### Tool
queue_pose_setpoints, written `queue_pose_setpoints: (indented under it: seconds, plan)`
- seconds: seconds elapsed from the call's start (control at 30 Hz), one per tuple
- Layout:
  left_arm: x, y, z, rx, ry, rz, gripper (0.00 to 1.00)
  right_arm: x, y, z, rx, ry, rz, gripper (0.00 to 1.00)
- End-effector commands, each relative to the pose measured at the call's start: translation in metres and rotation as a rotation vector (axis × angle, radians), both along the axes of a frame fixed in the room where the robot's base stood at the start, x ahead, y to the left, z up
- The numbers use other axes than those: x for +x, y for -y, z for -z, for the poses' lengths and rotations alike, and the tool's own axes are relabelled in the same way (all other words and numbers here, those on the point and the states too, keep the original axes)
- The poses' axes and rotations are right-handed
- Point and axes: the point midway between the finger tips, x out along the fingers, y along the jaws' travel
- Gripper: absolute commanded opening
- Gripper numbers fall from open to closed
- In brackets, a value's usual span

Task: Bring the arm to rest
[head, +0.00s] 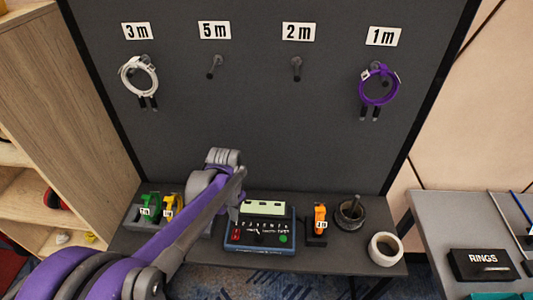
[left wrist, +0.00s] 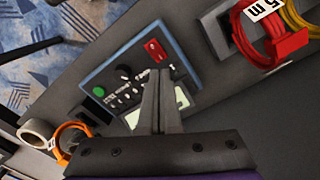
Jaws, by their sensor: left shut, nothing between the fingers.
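My left arm, purple and grey, reaches in from the lower left in the head view, bent over the bench. Its gripper (head: 238,210) is at the left edge of the blue tester box (head: 262,236), mostly hidden by the arm. In the left wrist view the gripper's fingers (left wrist: 157,76) are together and empty, in front of the tester box (left wrist: 126,76). They cover part of its pale screen. Whether they touch it I cannot tell. My right gripper is out of view.
Cables in holders stand on the bench (head: 190,259): green (head: 148,207), yellow (head: 169,207), orange (head: 320,218), red (left wrist: 290,43). A white tape roll (head: 385,249) lies at the right. White (head: 138,76) and purple (head: 379,87) cables hang from the panel's 3 m and 1 m hooks; two hooks are bare.

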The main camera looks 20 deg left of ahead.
Motion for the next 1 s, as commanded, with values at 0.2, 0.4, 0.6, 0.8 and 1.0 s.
queue_pose_setpoints:
  seconds: [0.2,0.4,0.6,0.8,1.0]
  plan:
    - [-0.006,0.004,-0.005,0.001,0.016,-0.009,0.0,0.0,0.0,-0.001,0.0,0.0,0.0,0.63]
    - [-0.045,0.025,-0.031,0.009,0.125,-0.073,0.0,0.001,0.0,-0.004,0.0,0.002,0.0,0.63]
    - [-0.097,0.048,-0.046,-0.007,0.28,-0.165,0.0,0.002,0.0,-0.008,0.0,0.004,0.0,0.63]
    - [-0.138,0.062,-0.042,-0.042,0.405,-0.241,0.0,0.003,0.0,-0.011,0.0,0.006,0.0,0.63]
    - [-0.154,0.067,-0.037,-0.065,0.463,-0.278,0.0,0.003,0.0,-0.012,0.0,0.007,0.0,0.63]
